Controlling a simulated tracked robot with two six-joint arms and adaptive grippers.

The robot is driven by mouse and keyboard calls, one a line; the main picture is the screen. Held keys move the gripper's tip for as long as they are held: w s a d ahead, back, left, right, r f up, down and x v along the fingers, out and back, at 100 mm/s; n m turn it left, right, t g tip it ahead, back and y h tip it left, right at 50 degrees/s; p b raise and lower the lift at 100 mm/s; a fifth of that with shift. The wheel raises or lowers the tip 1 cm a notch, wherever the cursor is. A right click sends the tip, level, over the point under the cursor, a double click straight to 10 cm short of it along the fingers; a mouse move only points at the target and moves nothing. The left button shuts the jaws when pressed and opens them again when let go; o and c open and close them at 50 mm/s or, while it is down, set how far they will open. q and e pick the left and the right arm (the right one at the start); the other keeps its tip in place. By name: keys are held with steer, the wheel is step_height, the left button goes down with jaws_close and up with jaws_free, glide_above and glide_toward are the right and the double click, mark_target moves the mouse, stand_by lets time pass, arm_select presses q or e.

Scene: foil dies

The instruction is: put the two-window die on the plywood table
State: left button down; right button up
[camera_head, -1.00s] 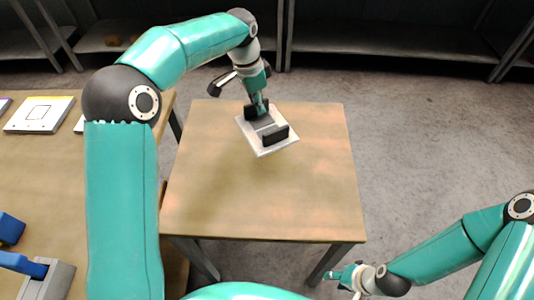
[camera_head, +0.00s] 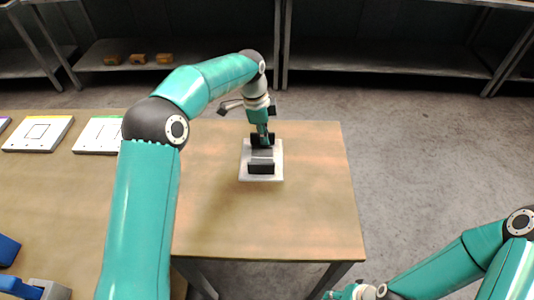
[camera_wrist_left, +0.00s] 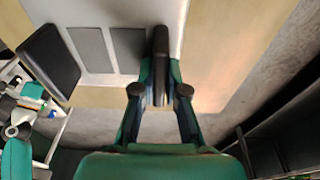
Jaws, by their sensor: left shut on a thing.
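The two-window die (camera_head: 277,176) is a pale square plate with two dark handle blocks. In the left wrist view its two grey windows (camera_wrist_left: 92,50) show side by side. My left gripper (camera_head: 262,137) is shut on the far handle block (camera_wrist_left: 160,60). The die is over the far middle part of the plywood table (camera_head: 300,220). Whether it touches the top or hangs just above it, I cannot tell. My right gripper (camera_head: 343,293) is low at the bottom edge, partly cut off, away from the die; its fingers are unclear.
A second wooden table (camera_head: 60,210) stands at the left with a yellow-edged die (camera_head: 38,134), a green-edged die (camera_head: 100,135) and blue tools. Metal shelves (camera_head: 390,60) stand at the back. The plywood table is otherwise bare.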

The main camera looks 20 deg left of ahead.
mark_target(264, 152)
arm_select(q)
step_height(264, 152, down, 8)
steer(key=shift+r+p, duration=0.2)
steer(key=shift+p, duration=0.15)
steer(key=c, duration=1.2)
jaws_free()
steer(key=r, duration=0.3)
steer(key=a+r, duration=0.1)
steer(key=r, duration=0.3)
steer(key=r+b, duration=0.1)
steer(key=r, duration=0.3)
steer(key=shift+s+a+r, duration=0.1)
steer(key=shift+a+r, duration=0.15)
steer(key=shift+a, duration=0.1)
steer(key=shift+r, duration=0.2)
